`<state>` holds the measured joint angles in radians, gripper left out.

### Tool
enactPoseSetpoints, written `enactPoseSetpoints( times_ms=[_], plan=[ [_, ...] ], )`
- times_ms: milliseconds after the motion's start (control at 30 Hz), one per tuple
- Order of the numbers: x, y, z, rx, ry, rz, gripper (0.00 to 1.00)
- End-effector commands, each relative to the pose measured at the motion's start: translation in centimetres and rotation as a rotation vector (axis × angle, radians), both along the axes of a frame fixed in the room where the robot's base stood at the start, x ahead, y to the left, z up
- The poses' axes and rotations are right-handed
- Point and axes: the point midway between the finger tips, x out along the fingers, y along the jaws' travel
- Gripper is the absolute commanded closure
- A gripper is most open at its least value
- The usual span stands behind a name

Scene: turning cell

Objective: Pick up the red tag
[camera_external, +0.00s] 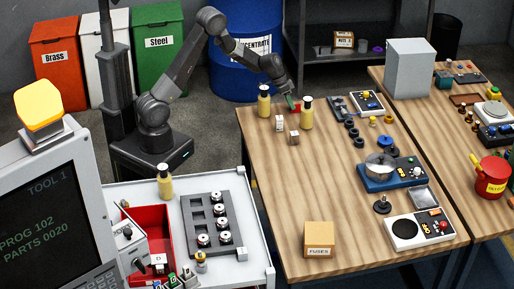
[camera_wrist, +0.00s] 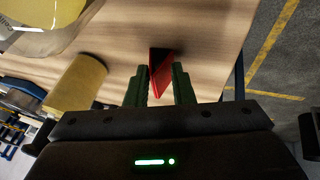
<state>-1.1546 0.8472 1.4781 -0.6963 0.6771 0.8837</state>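The red tag (camera_external: 296,108) is at the far end of the wooden table, between two yellow bottles. In the wrist view the red tag (camera_wrist: 161,73), with a dark patch at its far end, lies between the green fingers of my gripper (camera_wrist: 160,87). In the external view my gripper (camera_external: 291,101) reaches down to the tag from the left. The fingers stand on either side of the tag with little gap. I cannot tell whether they press on it, or whether it touches the table.
A yellow bottle (camera_external: 264,102) stands left of the tag and another bottle (camera_external: 307,113) close on its right. Small blocks (camera_external: 280,124) sit just in front. Dark rings and devices lie farther right. The table's middle-left (camera_external: 270,180) is clear.

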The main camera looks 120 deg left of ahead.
Motion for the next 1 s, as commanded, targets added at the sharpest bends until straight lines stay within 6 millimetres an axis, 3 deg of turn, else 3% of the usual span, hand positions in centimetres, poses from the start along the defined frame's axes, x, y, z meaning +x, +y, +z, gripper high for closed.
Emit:
enactPoseSetpoints(
  times_ms=[33, 100, 567, 667, 1000],
  plan=[
    [0.0, 0.0, 0.0, 0.000, 0.000, 0.000, 0.88],
    [0.0, 0.0, 0.0, 0.000, 0.000, 0.000, 1.00],
    [0.0, 0.0, 0.2, 0.000, 0.000, 0.000, 1.00],
    [0.0, 0.0, 1.3, 0.002, -0.001, -0.001, 1.00],
    [0.0, 0.1, 7.9, 0.004, -0.002, 0.000, 1.00]
  ],
)
